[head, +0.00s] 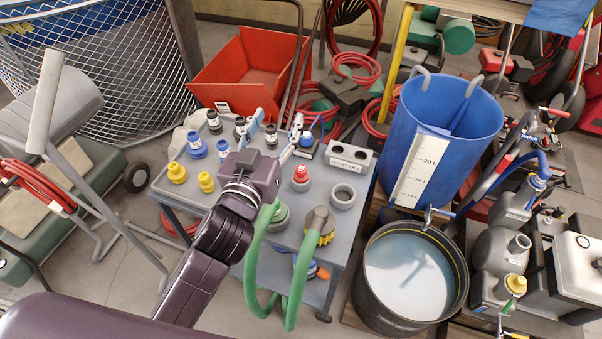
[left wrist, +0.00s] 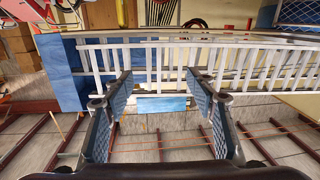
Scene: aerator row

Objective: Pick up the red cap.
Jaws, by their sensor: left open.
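The red cap (head: 300,172) sits upright on a small fitting on the grey cart top (head: 320,219), in the head view. My left gripper (head: 276,120) is above the cart, with its fingers spread and nothing between them. In the picture the cap is to the right of the gripper body and below its fingertips, apart from it. In the left wrist view both fingers (left wrist: 158,82) are wide apart and empty, and the cap does not show there. My right gripper is in neither view.
Yellow caps (head: 177,171) and blue caps (head: 196,144) stand at the cart's left. A grey ring (head: 342,196) and a labelled block (head: 348,157) are to the right of the red cap. A green hose (head: 254,262) hangs over the front edge. A blue bin (head: 450,126) stands farther right.

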